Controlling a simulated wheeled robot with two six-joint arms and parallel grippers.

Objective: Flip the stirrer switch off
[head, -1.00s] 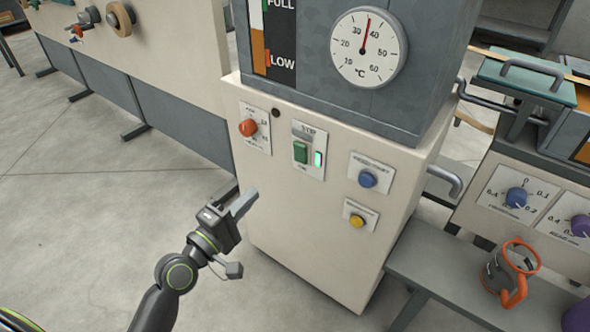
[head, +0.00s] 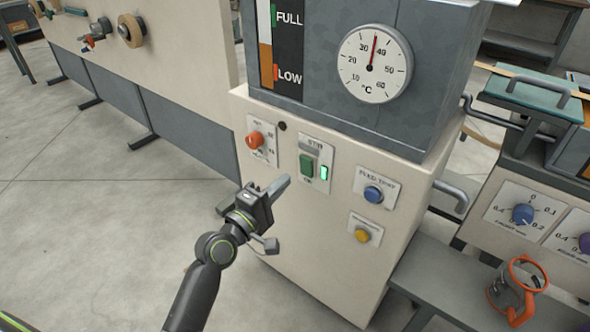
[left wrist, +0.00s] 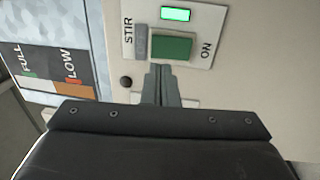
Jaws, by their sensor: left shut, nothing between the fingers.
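The stirrer switch (head: 307,166) is a green rocker on a white plate marked STIR, on the front of the cream cabinet. The green lamp (head: 324,172) beside it is lit. In the left wrist view the green rocker (left wrist: 171,47) sits toward the ON end of its slot, with the lit lamp (left wrist: 176,14) next to it. My left gripper (head: 283,184) is shut and empty, just in front of the cabinet, a little left of and below the switch. In the left wrist view its fingertips (left wrist: 161,70) point at the rocker's edge; I cannot tell whether they touch. My right gripper is not in view.
An orange knob (head: 255,140) is left of the switch. A blue button (head: 373,194) and a yellow button (head: 362,235) are to its right. The dial thermometer (head: 375,64) is above. A grey bench (head: 440,280) with an orange-handled jug (head: 517,287) stands at right.

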